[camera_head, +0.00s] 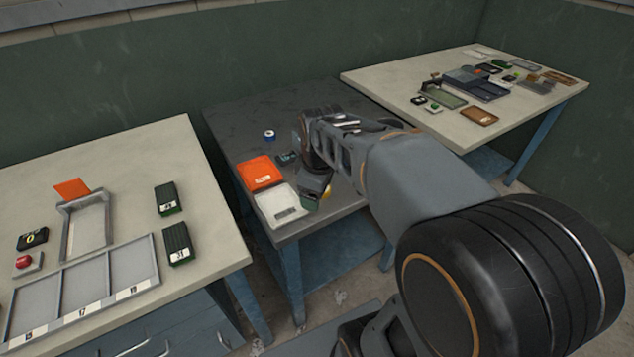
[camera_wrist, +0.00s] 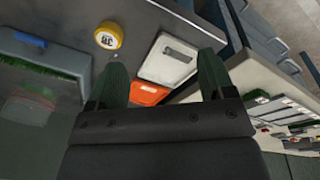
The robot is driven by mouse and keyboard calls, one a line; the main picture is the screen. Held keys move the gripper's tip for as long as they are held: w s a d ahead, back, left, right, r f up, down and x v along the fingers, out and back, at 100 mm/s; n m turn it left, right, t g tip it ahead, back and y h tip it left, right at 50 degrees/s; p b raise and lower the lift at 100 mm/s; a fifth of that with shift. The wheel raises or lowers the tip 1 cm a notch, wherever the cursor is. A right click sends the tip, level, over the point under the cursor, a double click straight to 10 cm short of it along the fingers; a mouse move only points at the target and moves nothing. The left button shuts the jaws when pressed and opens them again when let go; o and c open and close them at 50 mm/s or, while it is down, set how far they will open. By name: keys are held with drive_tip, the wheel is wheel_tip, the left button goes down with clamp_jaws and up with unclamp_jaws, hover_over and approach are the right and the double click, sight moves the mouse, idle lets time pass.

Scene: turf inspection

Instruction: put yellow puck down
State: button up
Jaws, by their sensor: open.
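The yellow puck (camera_wrist: 108,36) lies on the dark middle table (camera_wrist: 60,20), with a dark-marked white label facing up. In the head view only a yellow sliver of the puck (camera_head: 327,191) shows beside my gripper (camera_head: 314,188). In the wrist view my gripper (camera_wrist: 162,75) is open, with nothing between its fingers. The puck is apart from the fingers, beyond the tip of the left one. A white tray (camera_wrist: 165,59) and an orange tray (camera_wrist: 150,93) show between the fingers; the white one lies near the puck. My arm hides part of the table.
A blue-and-white puck (camera_head: 269,136) and a small dark device (camera_head: 287,158) are on the middle table. The left table (camera_head: 120,160) holds a divided tray (camera_head: 85,285) and dark blocks. The right table (camera_head: 385,78) holds several small items. The middle table's back is mostly clear.

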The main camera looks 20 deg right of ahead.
drive_tip(key=w+d+r+n+g+p, duration=0.2)
drive_tip(key=w+d+r+n+p, duration=0.15)
drive_tip(key=w+d+n, duration=0.55)
drive_tip(key=a+f, duration=0.1)
drive_tip(key=f, duration=0.3)
drive_tip(key=a+f+n, duration=0.1)
drive_tip(key=f, duration=0.3)
drive_tip(key=a+f+n, duration=0.1)
drive_tip(key=f, duration=0.3)
drive_tip(key=shift+s+a+f+b, duration=0.15)
drive_tip(key=shift+s+f+b, duration=0.15)
drive_tip(key=shift+f+b, duration=0.05)
drive_tip(key=shift+c, duration=0.3)
drive_tip(key=c, duration=1)
